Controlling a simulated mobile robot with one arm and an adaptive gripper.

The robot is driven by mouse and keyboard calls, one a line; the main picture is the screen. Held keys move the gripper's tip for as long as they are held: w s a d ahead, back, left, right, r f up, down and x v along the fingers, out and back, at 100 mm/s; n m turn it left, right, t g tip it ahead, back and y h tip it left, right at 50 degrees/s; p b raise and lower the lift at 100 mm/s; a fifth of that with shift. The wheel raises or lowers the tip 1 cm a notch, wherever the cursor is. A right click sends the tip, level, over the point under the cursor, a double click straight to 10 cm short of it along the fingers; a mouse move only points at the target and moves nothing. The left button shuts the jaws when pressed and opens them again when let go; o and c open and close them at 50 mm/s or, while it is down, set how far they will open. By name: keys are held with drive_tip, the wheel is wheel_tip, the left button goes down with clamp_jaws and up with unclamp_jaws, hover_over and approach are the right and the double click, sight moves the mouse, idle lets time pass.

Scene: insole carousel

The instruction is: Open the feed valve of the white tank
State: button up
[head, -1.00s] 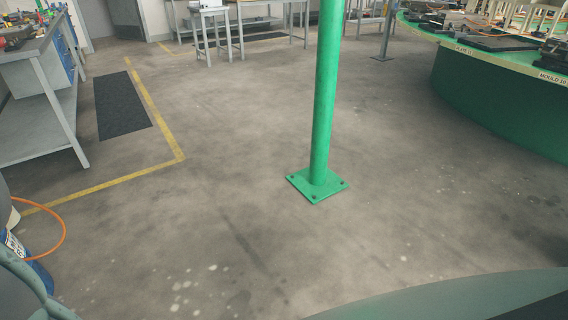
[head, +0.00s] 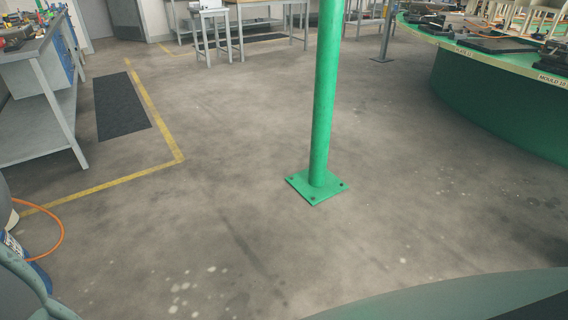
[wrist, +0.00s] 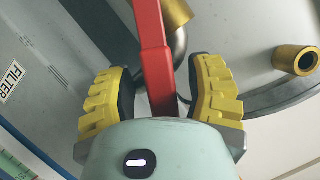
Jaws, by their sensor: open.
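In the wrist view my gripper (wrist: 160,72), with ridged yellow finger pads, is open. A red valve lever (wrist: 153,40) runs between its fingers, with visible gaps to both pads. The lever's lower end is hidden behind my gripper's pale green body. A brass fitting (wrist: 178,12) and a bent steel pipe (wrist: 177,45) show behind the lever. A pale curved tank surface (wrist: 235,35) lies behind them. I cannot tell whether this is the white tank. My gripper and the lever are not seen in the head view.
A second brass fitting (wrist: 298,60) sticks out at the right, and a grey surface labelled FILTER (wrist: 12,80) is at the left. In the head view a green post (head: 322,110) stands on open floor, with a workbench (head: 40,100) left and a green carousel (head: 490,95) right.

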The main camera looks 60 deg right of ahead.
drive_tip(key=v, duration=0.7)
drive_tip(key=shift+d, duration=0.3)
drive_tip(key=shift+o, duration=0.2)
drive_tip(key=shift+r, duration=0.15)
